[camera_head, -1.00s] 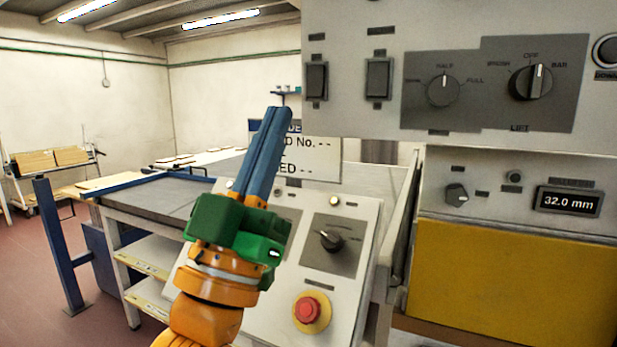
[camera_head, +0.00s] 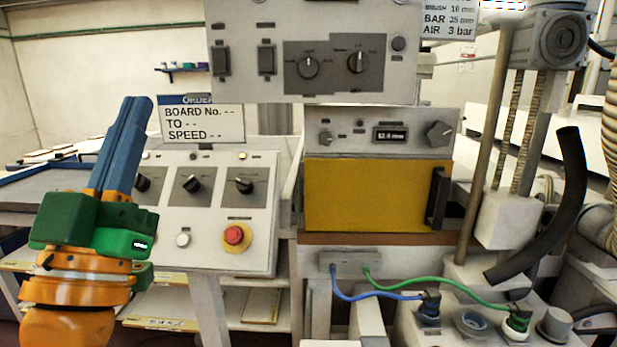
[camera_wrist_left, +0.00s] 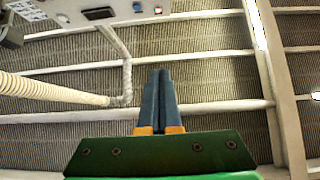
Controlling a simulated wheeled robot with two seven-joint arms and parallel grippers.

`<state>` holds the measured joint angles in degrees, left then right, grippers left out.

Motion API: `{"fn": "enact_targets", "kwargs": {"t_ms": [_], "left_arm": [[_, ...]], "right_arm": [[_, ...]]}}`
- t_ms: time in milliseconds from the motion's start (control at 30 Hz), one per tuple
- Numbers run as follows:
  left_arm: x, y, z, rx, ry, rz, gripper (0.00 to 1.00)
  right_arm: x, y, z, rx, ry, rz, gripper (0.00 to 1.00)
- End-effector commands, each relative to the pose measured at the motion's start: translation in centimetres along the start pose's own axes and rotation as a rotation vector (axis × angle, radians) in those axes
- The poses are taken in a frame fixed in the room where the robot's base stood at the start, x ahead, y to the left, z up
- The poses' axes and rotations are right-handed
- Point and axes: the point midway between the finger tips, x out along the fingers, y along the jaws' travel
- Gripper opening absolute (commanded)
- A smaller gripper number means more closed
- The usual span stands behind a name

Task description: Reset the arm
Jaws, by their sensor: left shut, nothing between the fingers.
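My left gripper (camera_head: 140,108) points upward at the left of the head view, its two blue fingers pressed together. It is shut and empty, held in front of the left side of the sloped control panel (camera_head: 210,244). Its fingers hide part of that panel. In the left wrist view the shut fingers (camera_wrist_left: 158,75) point at the ceiling, with nothing between them. My right gripper does not show in these frames.
A red emergency button (camera_head: 234,235) sits on the sloped panel. An upper switch panel (camera_head: 330,90) overhangs a yellow cover (camera_head: 372,195). Blue (camera_head: 375,296) and green (camera_head: 440,287) cables run to connectors at the lower right. A black hose (camera_head: 560,215) curves at the right.

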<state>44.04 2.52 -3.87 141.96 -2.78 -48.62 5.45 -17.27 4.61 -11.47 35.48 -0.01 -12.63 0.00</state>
Motion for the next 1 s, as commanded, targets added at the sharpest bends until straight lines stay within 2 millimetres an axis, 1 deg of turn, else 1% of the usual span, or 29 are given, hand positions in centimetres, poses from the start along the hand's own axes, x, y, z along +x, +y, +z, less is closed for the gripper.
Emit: {"fn": "enact_targets", "kwargs": {"t_ms": [167, 267, 367, 400, 467, 500, 567, 600, 667, 700, 767, 800, 867, 900, 967, 1000], "left_arm": [[-0.9, 0.0, 3.8, 0.005, -0.120, 0.001, 0.00], [-1.7, 0.0, 6.4, 0.009, -0.208, 0.001, 0.00], [-3.2, 0.1, 9.8, 0.014, -0.323, 0.003, 0.00], [-4.0, 0.1, 11.4, 0.016, -0.379, 0.004, 0.00], [-5.5, 0.1, 13.9, 0.020, -0.470, 0.005, 0.00], [-6.8, 0.1, 15.7, 0.023, -0.536, 0.007, 0.00], [-9.1, 0.1, 18.5, 0.028, -0.648, 0.011, 0.00], [-11.0, 0.2, 20.4, 0.032, -0.731, 0.014, 0.00], [-14.7, 0.2, 23.5, 0.037, -0.877, 0.021, 0.00], [-17.6, 0.3, 25.4, 0.041, -0.986, 0.027, 0.00], [-22.8, 0.4, 28.0, 0.046, -1.164, 0.038, 0.00], [-26.3, 0.5, 29.2, 0.050, -1.277, 0.048, 0.00], [-31.3, 0.6, 30.2, 0.055, -1.432, 0.062, 0.00], [-34.4, 0.7, 30.5, 0.057, -1.526, 0.072, 0.00], [-38.6, 0.8, 30.5, 0.059, -1.657, 0.086, 0.00], [-41.3, 0.9, 30.3, 0.060, -1.738, 0.096, 0.00]], "right_arm": [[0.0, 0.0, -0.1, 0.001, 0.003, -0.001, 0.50], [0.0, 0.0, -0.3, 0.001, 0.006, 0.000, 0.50], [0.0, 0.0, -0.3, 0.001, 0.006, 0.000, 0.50], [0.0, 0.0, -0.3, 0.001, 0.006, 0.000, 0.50], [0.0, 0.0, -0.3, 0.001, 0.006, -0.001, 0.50], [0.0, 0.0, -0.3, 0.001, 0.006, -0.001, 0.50], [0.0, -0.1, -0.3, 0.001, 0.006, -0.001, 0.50], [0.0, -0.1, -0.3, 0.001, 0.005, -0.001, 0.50], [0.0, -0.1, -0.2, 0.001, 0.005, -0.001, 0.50], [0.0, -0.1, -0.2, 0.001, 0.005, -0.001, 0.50], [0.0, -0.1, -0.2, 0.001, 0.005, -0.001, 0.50], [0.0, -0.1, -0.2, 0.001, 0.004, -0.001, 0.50], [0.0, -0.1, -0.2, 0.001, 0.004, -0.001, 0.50], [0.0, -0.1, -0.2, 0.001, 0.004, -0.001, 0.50], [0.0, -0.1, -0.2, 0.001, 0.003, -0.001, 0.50], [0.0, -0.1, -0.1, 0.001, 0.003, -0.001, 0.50]]}}
